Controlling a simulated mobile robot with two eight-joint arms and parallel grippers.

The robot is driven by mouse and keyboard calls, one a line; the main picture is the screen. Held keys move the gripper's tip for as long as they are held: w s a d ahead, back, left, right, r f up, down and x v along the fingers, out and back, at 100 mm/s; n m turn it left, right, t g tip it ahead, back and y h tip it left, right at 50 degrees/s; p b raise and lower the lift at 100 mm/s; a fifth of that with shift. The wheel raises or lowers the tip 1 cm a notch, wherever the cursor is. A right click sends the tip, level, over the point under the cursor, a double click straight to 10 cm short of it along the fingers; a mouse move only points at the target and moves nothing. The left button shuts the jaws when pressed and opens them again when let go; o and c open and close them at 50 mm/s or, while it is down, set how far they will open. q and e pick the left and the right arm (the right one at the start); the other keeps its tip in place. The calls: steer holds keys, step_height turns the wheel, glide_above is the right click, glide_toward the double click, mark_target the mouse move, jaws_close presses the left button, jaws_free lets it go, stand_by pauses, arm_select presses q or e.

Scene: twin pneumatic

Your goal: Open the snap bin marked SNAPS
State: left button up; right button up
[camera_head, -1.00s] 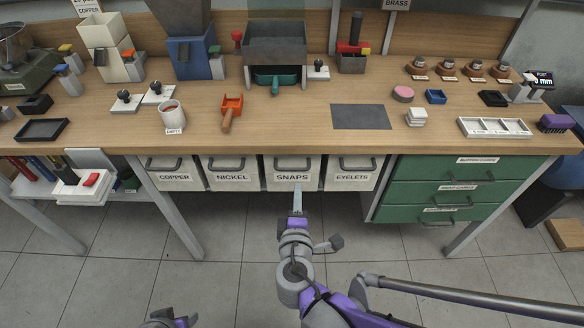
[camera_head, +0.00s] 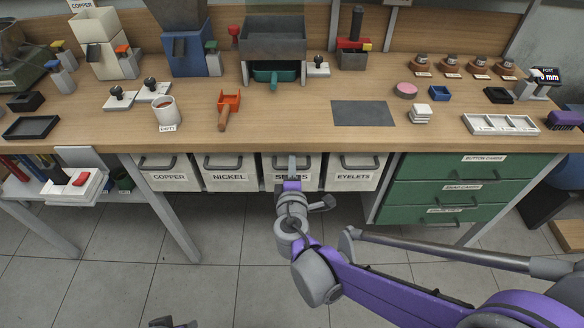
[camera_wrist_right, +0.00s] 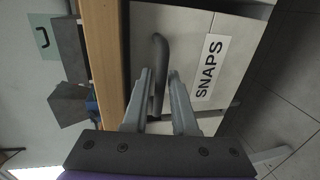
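The SNAPS bin (camera_head: 270,183) is a pale front under the bench, between the NICKEL and EYELETS bins, and looks shut. In the right wrist view, the SNAPS label (camera_wrist_right: 209,68) is clear and the grey bar handle (camera_wrist_right: 159,60) stands out from the bin front. The fingers of my right gripper (camera_wrist_right: 160,78) are apart, with the handle showing between their tips; contact cannot be told. My left gripper (camera_head: 172,323) barely shows at the bottom edge.
The COPPER bin (camera_head: 168,180), NICKEL bin (camera_head: 228,180) and EYELETS bin (camera_head: 354,180) hang in the same row. Green drawers (camera_head: 450,190) stand to the right. The wooden bench top (camera_head: 290,125) overhangs the bins. The floor in front is clear.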

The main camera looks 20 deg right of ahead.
jaws_close()
stand_by(1.4)
